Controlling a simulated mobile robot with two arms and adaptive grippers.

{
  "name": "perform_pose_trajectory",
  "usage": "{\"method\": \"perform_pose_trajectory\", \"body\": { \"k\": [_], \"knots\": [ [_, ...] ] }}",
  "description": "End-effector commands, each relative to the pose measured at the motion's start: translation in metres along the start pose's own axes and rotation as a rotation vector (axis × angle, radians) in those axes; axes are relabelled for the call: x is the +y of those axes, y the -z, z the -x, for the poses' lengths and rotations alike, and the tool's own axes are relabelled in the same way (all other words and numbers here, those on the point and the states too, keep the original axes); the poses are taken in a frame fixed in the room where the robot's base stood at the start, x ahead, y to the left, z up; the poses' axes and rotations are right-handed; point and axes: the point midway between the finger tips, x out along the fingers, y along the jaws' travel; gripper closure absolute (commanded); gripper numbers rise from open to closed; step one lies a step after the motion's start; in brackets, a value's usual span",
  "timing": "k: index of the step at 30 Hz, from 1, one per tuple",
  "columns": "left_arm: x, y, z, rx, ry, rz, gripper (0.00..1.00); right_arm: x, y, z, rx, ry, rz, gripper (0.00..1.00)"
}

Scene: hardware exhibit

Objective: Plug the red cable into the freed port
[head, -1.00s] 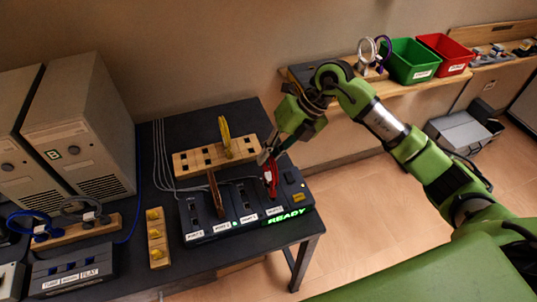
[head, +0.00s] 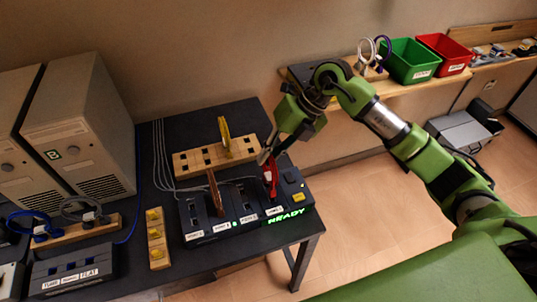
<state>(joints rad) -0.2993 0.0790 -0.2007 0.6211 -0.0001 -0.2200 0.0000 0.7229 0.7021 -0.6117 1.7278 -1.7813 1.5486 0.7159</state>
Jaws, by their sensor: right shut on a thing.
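My right gripper (head: 265,157) reaches in from the right and is shut on the top of a red connector (head: 270,180). The red connector stands upright at the rightmost labelled slot of a black port box (head: 228,226) on the dark table. Whether it is fully seated in the slot is too small to tell. No red lead can be made out. A brown connector (head: 215,193) stands in another slot of the box, left of the red one. A green READY sign glows on the box front. My left gripper is not in view.
A wooden rack (head: 195,163) behind the box holds a yellow connector (head: 225,137). A small wooden strip (head: 157,238) with yellow pieces lies left of the box. Beige computer towers (head: 80,135) stand at left. Green (head: 410,62) and red (head: 444,55) bins sit on a shelf.

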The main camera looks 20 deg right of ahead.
Motion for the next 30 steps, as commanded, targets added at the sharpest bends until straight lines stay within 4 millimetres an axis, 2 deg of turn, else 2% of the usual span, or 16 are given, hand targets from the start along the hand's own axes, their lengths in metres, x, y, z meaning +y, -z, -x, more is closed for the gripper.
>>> {"method": "perform_pose_trajectory", "body": {
  "k": [30],
  "knots": [
    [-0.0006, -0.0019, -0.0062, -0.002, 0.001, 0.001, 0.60, -0.0040, 0.0000, -0.0065, -0.001, 0.002, 0.000, 1.00]
  ]
}}
